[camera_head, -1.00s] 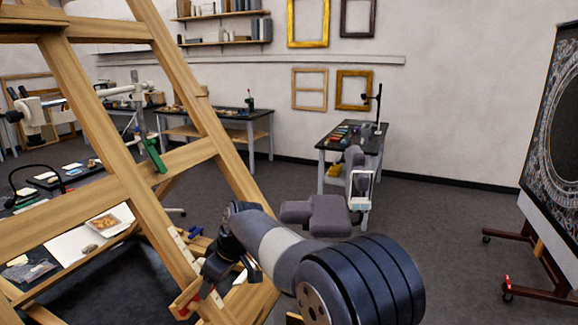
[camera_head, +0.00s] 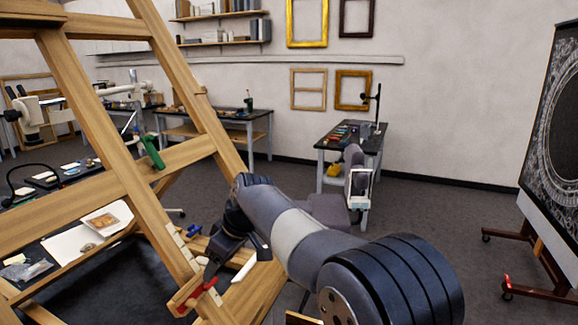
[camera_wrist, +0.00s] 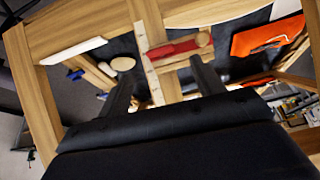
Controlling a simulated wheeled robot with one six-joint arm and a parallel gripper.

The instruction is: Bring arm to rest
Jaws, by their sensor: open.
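My arm reaches from the lower right of the head view towards the wooden easel (camera_head: 110,150). My gripper (camera_head: 237,258) is at the easel's lower right, beside its ledge. In the wrist view my gripper's (camera_wrist: 160,72) two black fingers stand apart with nothing between their tips. A red-handled tool (camera_wrist: 175,47) lies on the easel's wood just beyond the fingers; its red part also shows in the head view (camera_head: 212,285). A white strip (camera_wrist: 72,50) lies on the wood to the left in the wrist view.
Behind the easel is a work table with a tray (camera_head: 107,217) and papers. A small dark bench (camera_head: 335,143) stands ahead by the wall. A large dark ornate panel (camera_head: 553,140) stands on a wheeled stand at right. Open floor (camera_head: 435,220) lies between.

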